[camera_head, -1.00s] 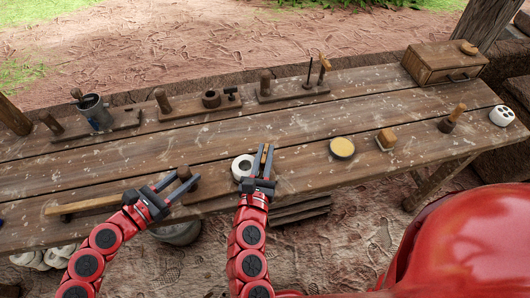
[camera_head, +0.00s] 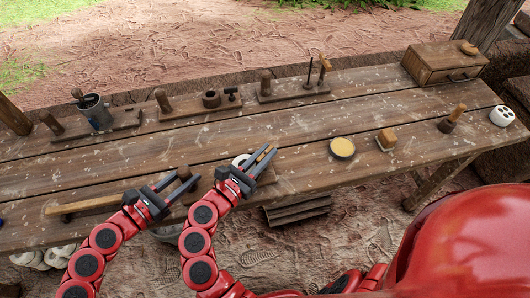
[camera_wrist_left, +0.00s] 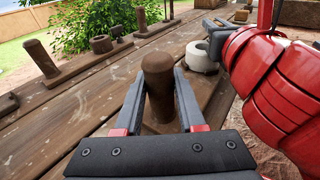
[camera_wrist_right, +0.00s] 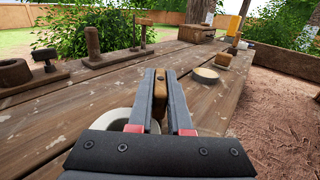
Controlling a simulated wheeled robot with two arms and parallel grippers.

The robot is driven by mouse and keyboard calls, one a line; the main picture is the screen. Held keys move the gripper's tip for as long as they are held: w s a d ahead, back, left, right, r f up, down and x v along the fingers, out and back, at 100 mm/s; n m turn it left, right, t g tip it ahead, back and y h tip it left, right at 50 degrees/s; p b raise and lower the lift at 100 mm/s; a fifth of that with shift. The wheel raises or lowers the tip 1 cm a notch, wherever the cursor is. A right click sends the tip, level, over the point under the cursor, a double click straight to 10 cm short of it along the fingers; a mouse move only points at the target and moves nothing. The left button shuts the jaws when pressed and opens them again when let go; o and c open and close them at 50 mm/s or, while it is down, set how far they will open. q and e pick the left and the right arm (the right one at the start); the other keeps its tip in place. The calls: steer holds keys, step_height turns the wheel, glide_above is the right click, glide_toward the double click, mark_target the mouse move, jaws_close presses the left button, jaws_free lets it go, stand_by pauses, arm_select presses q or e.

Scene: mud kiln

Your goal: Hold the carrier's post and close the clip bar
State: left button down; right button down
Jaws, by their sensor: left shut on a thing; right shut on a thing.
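The carrier's dark wooden post (camera_wrist_left: 157,85) stands upright between the fingers of my left gripper (camera_wrist_left: 161,82), which is shut on it. In the head view my left gripper (camera_head: 188,180) is at the table's front edge. A white ring (camera_wrist_left: 200,56) sits on the carrier board to the right of the post. My right gripper (camera_head: 263,158) is shut on a slim wooden piece, apparently the clip bar (camera_wrist_right: 160,88), beside the ring. The ring is partly hidden by this gripper in the head view. Whether the bar touches the ring cannot be told.
Other wooden carriers stand along the back, one with a metal cup (camera_head: 95,111). A round yellow-topped tin (camera_head: 342,148), a wooden block (camera_head: 386,139) and a stamp-like tool (camera_head: 452,118) stand to the right. A drawer box (camera_head: 445,63) is at the back right. The table's middle is clear.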

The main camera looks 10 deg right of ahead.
stand_by(0.3)
steer(key=c, duration=0.8)
jaws_free()
steer(key=shift+c, duration=0.2)
steer(key=v, duration=1.2)
steer(key=shift+w+a, duration=0.1)
steer(key=shift+a, duration=0.05)
